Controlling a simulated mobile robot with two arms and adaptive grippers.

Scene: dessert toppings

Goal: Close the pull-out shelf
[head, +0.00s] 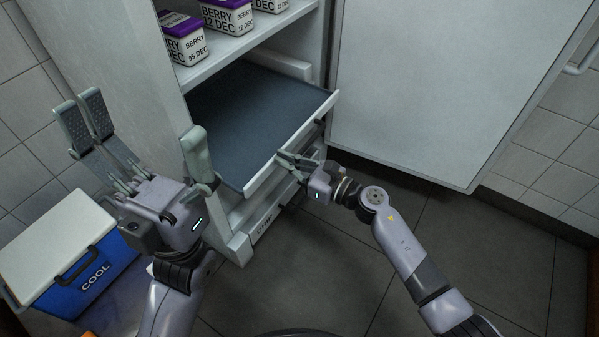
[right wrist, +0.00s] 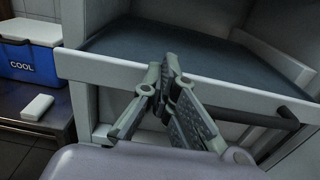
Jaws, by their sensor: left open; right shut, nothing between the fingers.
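The pull-out shelf has a dark mat and a white front edge. In the head view the shelf (head: 245,105) sticks out of the white cabinet, partly pulled out. It also shows in the right wrist view (right wrist: 205,62), its white front running across the picture. My right gripper (head: 281,160) is shut and empty at the shelf's front edge. In the right wrist view its fingertips (right wrist: 172,68) overlap the front; I cannot tell whether they touch it. My left gripper (head: 140,125) is open and empty, left of the shelf in the picture, with its fingers wide apart.
Purple-lidded berry tubs (head: 183,40) stand on the shelf above. The cabinet door (head: 440,80) is swung open to the right. A blue cooler (head: 85,280) with a white lid stands at the lower left. Dark floor (head: 340,265) lies free in front.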

